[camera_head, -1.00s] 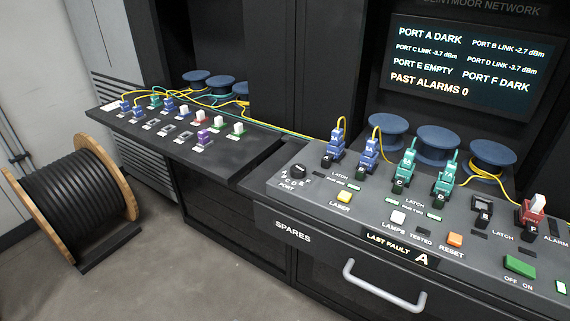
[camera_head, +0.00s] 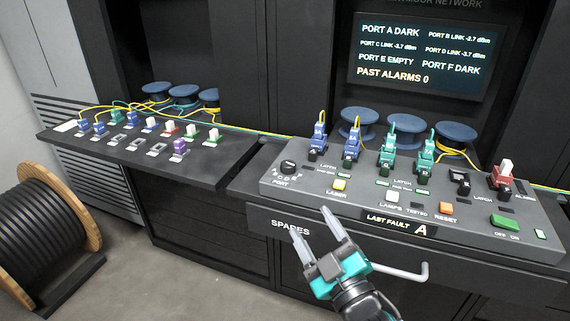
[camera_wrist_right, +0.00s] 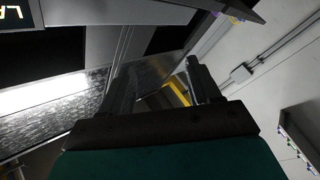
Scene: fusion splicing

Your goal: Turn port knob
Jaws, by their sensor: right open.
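The port knob (camera_head: 288,167) is a black round knob at the left end of the grey control panel (camera_head: 330,196), with letters around it and the label PORT below. Nothing touches it. My right gripper (camera_head: 311,222) is in front of the panel, below and to the right of the knob, near the SPARES drawer. Its two grey fingers are spread apart and empty, pointing up and left. In the right wrist view both fingers (camera_wrist_right: 158,85) show apart with nothing between them. My left gripper is not in view.
A drawer handle (camera_head: 400,272) juts out below. A screen (camera_head: 420,56) reads PORT A DARK. A cable drum (camera_head: 45,225) stands left.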

